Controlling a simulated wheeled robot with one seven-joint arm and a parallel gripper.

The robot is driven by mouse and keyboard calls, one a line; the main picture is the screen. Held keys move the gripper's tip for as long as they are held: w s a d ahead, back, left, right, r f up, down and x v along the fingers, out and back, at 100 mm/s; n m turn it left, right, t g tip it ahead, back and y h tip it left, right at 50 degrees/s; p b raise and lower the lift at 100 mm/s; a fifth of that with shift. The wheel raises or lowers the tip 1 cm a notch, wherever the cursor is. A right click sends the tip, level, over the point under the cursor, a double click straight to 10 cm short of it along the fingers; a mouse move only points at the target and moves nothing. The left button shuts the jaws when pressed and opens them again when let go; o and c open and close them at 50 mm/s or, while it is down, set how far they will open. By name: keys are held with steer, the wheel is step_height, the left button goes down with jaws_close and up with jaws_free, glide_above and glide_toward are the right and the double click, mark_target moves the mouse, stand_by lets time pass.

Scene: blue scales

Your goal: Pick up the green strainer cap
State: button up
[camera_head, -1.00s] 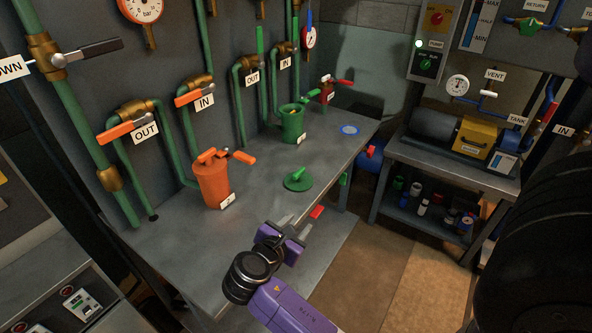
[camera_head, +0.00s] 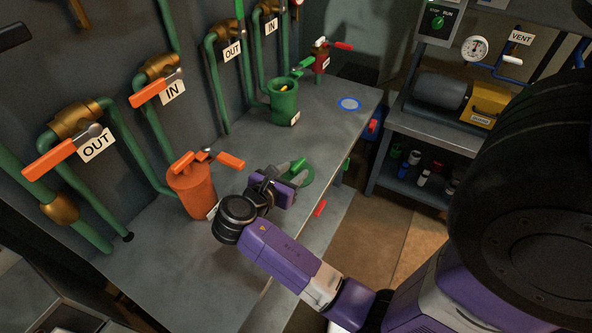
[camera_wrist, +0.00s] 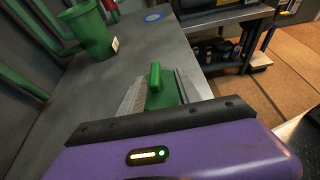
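The green strainer cap (camera_head: 308,175) lies on the grey bench, a round lid with an upright bar handle. My gripper (camera_head: 284,176) is at its near side and hides part of it in the head view. In the wrist view, the cap's handle (camera_wrist: 155,75) shows between the two grey fingers of my gripper (camera_wrist: 162,88). The fingers are spread apart, with the handle standing between them. I cannot tell whether either finger touches the cap. The green strainer pot (camera_head: 283,101) stands open farther back on the bench.
An orange strainer pot (camera_head: 192,189) with an orange-handled lid stands left of my gripper. Green pipes with orange valve levers (camera_head: 156,87) line the wall. A blue ring (camera_head: 349,104) marks the bench's far end. The bench (camera_head: 240,140) is clear between the pots.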

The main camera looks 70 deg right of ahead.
mark_target(302, 162)
steer(key=x, duration=0.7)
steer(key=shift+w, duration=0.25)
jaws_close()
steer(key=shift+r, duration=0.1)
stand_by(1.0)
